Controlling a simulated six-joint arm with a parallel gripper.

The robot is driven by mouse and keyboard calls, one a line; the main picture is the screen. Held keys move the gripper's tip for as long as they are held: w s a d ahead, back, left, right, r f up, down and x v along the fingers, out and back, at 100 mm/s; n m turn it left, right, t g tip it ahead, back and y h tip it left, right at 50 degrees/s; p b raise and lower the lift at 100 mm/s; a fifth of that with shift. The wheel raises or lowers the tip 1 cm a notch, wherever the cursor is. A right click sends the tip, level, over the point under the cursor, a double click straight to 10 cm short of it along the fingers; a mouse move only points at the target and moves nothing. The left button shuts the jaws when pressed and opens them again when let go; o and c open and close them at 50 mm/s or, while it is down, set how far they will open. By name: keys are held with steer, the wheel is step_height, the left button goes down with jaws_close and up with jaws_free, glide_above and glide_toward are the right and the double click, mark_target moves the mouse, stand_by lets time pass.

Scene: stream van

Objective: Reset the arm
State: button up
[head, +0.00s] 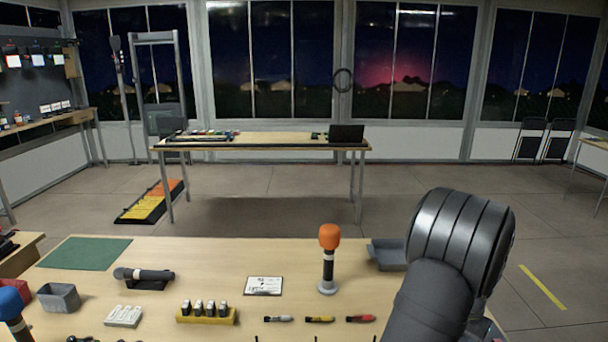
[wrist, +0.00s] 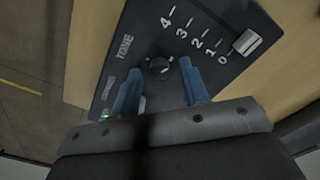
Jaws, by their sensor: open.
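My arm (head: 455,250) rises at the right front of the wooden table in the head view, bent over, with its gripper hidden from that camera. In the wrist view my gripper (wrist: 160,68) has its two blue fingers apart, with nothing held between them. The fingers point over a dark control panel (wrist: 195,15) marked TONE with a scale from 0 to 4. A round black knob (wrist: 158,68) shows between and just beyond the fingertips; I cannot tell whether they touch it. A grey block-shaped cap (wrist: 247,41) sits by the 0 mark.
On the table (head: 210,260) stand an orange-topped microphone (head: 329,255), a grey tray (head: 388,254), a card (head: 263,286), a yellow rack (head: 207,316), a cradled dark microphone (head: 145,276) and several small coloured pieces. A green mat (head: 85,253) lies at left. A second table (head: 260,142) stands behind.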

steer(key=shift+n, duration=0.7)
steer(key=o, duration=1.3)
steer(key=shift+w+r, duration=0.1)
steer(key=w+a+r+m, duration=0.3)
steer(key=a+r+m, duration=0.15)
steer(key=r, duration=0.45)
steer(key=w+a+r+m, duration=0.3)
steer(key=r+m, duration=0.3)
steer(key=r, duration=0.3)
step_height(320, 180, down, 10)
steer(key=shift+r, duration=0.15)
